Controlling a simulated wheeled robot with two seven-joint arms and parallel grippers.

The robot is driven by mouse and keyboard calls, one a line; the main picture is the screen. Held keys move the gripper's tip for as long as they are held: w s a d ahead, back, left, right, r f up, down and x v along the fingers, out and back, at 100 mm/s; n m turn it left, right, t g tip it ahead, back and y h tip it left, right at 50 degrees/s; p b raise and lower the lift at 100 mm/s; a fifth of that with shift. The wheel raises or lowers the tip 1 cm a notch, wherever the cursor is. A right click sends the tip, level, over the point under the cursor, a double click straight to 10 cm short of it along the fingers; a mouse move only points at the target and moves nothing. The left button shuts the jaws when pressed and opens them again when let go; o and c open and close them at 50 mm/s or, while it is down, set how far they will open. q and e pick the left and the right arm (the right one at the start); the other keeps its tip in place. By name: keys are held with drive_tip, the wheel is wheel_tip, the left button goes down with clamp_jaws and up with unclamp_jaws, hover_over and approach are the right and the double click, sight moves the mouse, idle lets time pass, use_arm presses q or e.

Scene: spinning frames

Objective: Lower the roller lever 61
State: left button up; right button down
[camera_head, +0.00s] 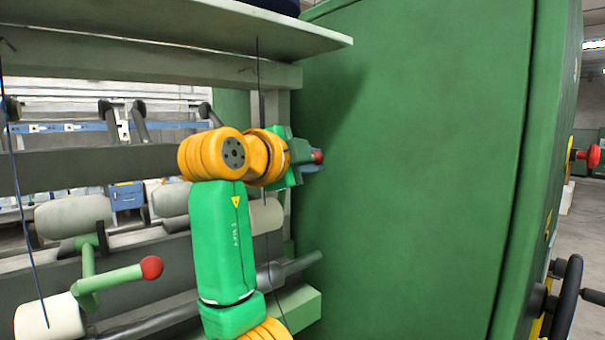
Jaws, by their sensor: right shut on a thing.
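A lever with a red knob (318,156) shows at the tip of my right gripper (308,166), against the green cabinet's left edge. My right gripper is shut on this lever just behind the knob; its fingers and wrist hide most of the lever. I cannot read any number on it. A second, green lever with a red ball end (151,267) stands at the lower left, beside a white roller (50,318), apart from my arm. My left gripper is not in view.
A large green cabinet (420,170) fills the right, with a black handwheel (566,300) on its side. A pale shelf (180,22) overhangs above my arm. Thin dark threads hang down at the left and centre. Several grey rollers lie behind my arm.

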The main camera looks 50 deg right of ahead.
sight(270, 203)
drive_tip(key=s+f+m+h+b, duration=0.1)
drive_tip(key=f+m+b, duration=0.2)
drive_tip(key=f+b, duration=0.1)
drive_tip(key=s+f+m+t+h+b, duration=0.1)
drive_tip(key=s+f+m+b, duration=0.1)
drive_tip(key=f+b, duration=0.2)
drive_tip(key=shift+s+a+f+m+b, duration=0.15)
drive_tip(key=shift+s+a+m+b, duration=0.2)
drive_tip(key=shift+b, duration=0.55)
drive_tip(key=shift+w+d+f, duration=0.1)
drive_tip(key=shift+d, duration=0.1)
drive_tip(key=c, duration=0.8)
unclamp_jaws()
drive_tip(key=shift+c, duration=0.2)
drive_tip(key=b+v, duration=0.2)
drive_tip(key=v, duration=0.5)
drive_tip(key=shift+w+f, duration=0.1)
drive_tip(key=shift+f, duration=0.05)
